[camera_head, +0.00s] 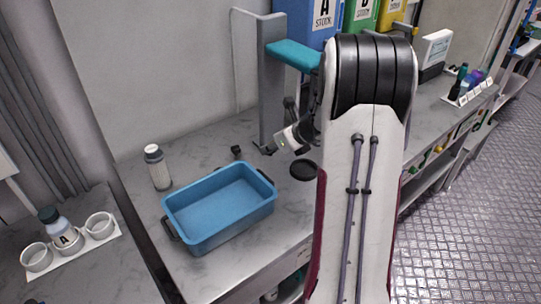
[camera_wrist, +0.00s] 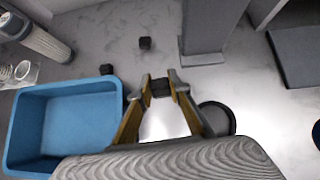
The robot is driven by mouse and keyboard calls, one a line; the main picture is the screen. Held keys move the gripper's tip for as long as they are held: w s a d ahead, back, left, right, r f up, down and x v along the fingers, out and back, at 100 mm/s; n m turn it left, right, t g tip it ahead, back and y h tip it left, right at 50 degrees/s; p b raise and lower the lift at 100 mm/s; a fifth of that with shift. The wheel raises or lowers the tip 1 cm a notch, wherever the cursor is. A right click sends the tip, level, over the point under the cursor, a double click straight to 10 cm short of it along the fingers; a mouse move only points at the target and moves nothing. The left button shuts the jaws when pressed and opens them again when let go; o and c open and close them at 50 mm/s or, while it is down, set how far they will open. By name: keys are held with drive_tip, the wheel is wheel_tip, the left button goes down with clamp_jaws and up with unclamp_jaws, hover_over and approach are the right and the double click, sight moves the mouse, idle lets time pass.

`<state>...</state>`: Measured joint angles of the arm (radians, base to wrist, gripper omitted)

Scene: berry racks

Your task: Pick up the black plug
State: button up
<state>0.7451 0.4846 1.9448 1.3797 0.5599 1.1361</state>
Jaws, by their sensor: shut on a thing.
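My gripper (camera_wrist: 160,87) is shut on a small black block, the black plug (camera_wrist: 160,89), held between its two fingertips in the wrist view. In the head view my gripper (camera_head: 270,149) is low over the worktop, just right of the blue bin, and the plug cannot be made out there. Whether the plug touches the worktop is unclear. A second small black piece (camera_wrist: 145,43) lies on the worktop beyond the fingertips; it also shows in the head view (camera_head: 236,151).
A blue bin (camera_head: 175,212) with black handles stands left of my gripper. A grey-capped bottle (camera_head: 158,170) is behind it. A round black dish (camera_head: 303,170) lies to the right. A grey upright post (camera_head: 271,90) stands close behind my gripper.

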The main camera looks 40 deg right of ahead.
drive_tip(key=shift+r, duration=1.25)
drive_tip(key=shift+w+a+r, duration=0.1)
drive_tip(key=shift+w+a, duration=0.05)
drive_tip(key=shift+a, duration=0.45)
drive_tip(key=s+a+n+y, duration=0.2)
drive_tip(key=a+n+y, duration=0.1)
drive_tip(key=a, duration=2.6)
drive_tip(key=s+a+f+n+g+y, duration=0.2)
drive_tip(key=s+a+f+n+g, duration=0.1)
drive_tip(key=s+a+n, duration=0.4)
drive_tip(key=s+a+f+n+g+y, duration=0.3)
drive_tip(key=s+a+n+g, duration=0.3)
drive_tip(key=s+a, duration=0.3)
drive_tip(key=a+n, duration=0.1)
drive_tip(key=a, duration=0.2)
drive_tip(key=shift+s+a, duration=0.2)
drive_tip(key=shift+a, duration=0.2)
drive_tip(key=shift+f, duration=0.1)
